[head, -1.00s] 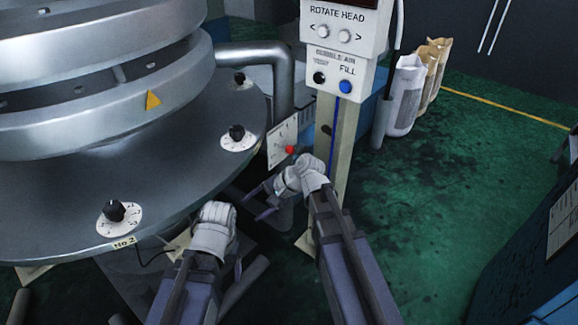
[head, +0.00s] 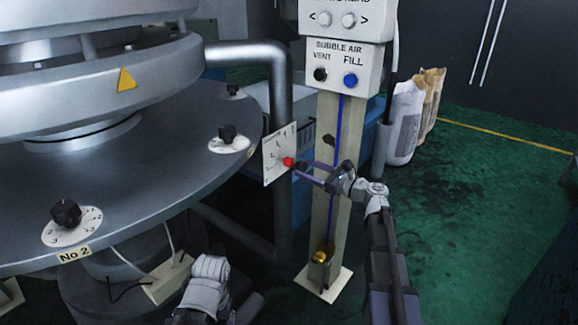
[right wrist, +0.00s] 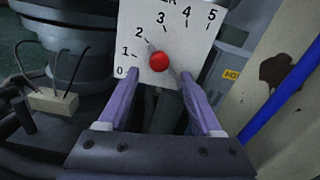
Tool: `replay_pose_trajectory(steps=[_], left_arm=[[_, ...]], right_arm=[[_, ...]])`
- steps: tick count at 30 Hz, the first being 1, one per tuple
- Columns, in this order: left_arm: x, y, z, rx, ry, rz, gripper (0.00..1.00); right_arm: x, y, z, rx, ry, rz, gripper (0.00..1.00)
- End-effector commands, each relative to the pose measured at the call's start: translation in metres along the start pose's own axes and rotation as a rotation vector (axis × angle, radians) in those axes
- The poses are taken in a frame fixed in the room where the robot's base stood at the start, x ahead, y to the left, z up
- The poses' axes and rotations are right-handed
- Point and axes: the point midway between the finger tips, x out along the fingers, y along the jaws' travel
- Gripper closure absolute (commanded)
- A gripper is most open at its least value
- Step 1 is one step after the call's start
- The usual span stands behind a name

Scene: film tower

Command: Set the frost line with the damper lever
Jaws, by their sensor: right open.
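The damper lever's red knob (head: 288,162) stands in front of a white dial plate (head: 277,150) beside the round metal table. In the right wrist view, the dial plate (right wrist: 175,22) shows marks 0 to 5, and a thin grey pointer runs from near the red knob (right wrist: 159,62) toward 2. My right gripper (head: 302,172) is open, its fingertips close to the knob. In the right wrist view, the knob lies between the two purple fingers (right wrist: 160,76), with gaps on both sides. My left arm shows at the bottom; its gripper does not show.
A cream post (head: 328,225) with a control box (head: 340,68) stands right of the dial. A grey pipe (head: 281,100) runs behind the dial. The round table (head: 150,190) with black knobs fills the left.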

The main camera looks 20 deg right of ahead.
Motion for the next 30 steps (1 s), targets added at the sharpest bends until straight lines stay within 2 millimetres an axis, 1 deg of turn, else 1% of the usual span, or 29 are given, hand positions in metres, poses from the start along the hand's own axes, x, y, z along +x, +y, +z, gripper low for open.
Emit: replay_pose_trajectory(steps=[9,15,19,27,30], left_arm=[[0.000,0.000,0.000,0.000,0.000,0.000,0.21],[0.000,0.000,0.000,0.000,0.000,0.000,0.21],[0.000,0.000,0.000,0.000,0.000,0.000,0.21],[0.000,0.000,0.000,0.000,0.000,0.000,0.21],[0.000,0.000,0.000,0.000,0.000,0.000,0.21]], right_arm=[[0.048,0.000,0.000,-0.003,0.001,0.004,0.34],[0.069,0.000,0.000,-0.003,0.001,0.003,0.34],[0.074,0.001,0.000,-0.003,0.001,0.003,0.34],[0.074,0.001,0.000,-0.003,0.002,0.003,0.34],[0.074,0.001,0.000,-0.003,0.002,0.003,0.45]])
